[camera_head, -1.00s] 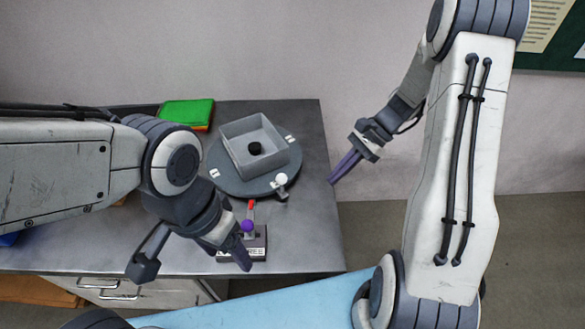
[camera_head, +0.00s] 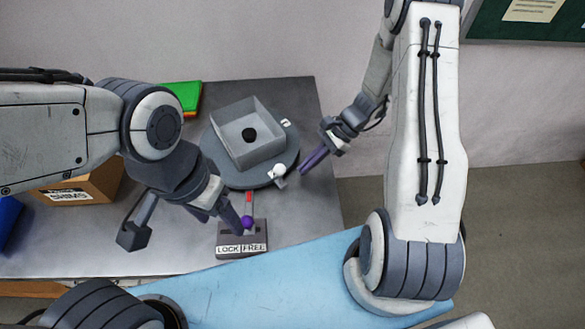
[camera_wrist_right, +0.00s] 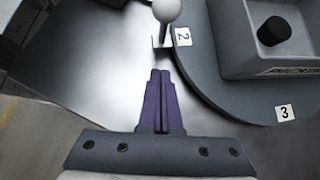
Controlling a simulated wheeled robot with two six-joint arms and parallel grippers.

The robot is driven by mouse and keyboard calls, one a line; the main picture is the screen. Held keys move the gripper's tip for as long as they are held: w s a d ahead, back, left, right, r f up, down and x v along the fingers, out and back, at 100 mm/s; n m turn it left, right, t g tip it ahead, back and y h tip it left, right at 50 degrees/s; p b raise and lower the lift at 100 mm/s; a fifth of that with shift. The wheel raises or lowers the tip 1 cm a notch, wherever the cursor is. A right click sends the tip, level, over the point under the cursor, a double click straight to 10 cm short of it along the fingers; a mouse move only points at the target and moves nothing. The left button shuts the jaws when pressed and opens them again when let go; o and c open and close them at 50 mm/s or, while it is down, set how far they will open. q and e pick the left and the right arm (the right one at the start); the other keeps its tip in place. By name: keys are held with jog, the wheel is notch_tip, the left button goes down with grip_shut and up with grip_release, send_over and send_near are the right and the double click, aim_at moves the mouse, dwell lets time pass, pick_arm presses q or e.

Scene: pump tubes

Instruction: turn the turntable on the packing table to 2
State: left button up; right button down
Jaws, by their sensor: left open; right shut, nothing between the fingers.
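The turntable (camera_head: 214,158) is a round grey disc on the packing table, carrying an open square grey box (camera_head: 233,150) with a black knob inside. A white ball handle (camera_head: 279,169) stands at its near right rim. In the right wrist view, label 2 (camera_wrist_right: 182,37) is beside the ball and label 3 (camera_wrist_right: 284,112) further round. My right gripper (camera_head: 303,172) is shut and empty, just right of the ball, apart from it. My left gripper (camera_head: 222,214) is open beside the purple lever knob (camera_head: 247,222); contact is unclear. The lever base (camera_head: 241,249) reads LOCK and FREE.
The packing table (camera_head: 150,245) is bare around the lever base. A cardboard box (camera_head: 90,184) marked SHIMS and a blue bin (camera_head: 8,222) are at the left. A green item (camera_head: 185,95) lies behind. A light blue surface (camera_head: 290,275) is in front.

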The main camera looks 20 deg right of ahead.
pick_arm(q)
jog(key=shift+r+p, duration=0.5)
jog(key=shift+r, duration=0.05)
pick_arm(e)
jog(key=shift+s+a+f, duration=0.1)
jog(key=shift+s+a, duration=0.1)
jog(key=shift+a, duration=0.9)
jog(key=shift+s+a, duration=0.2)
jog(key=shift+a, duration=0.85)
pick_arm(q)
jog(key=shift+s, duration=0.1)
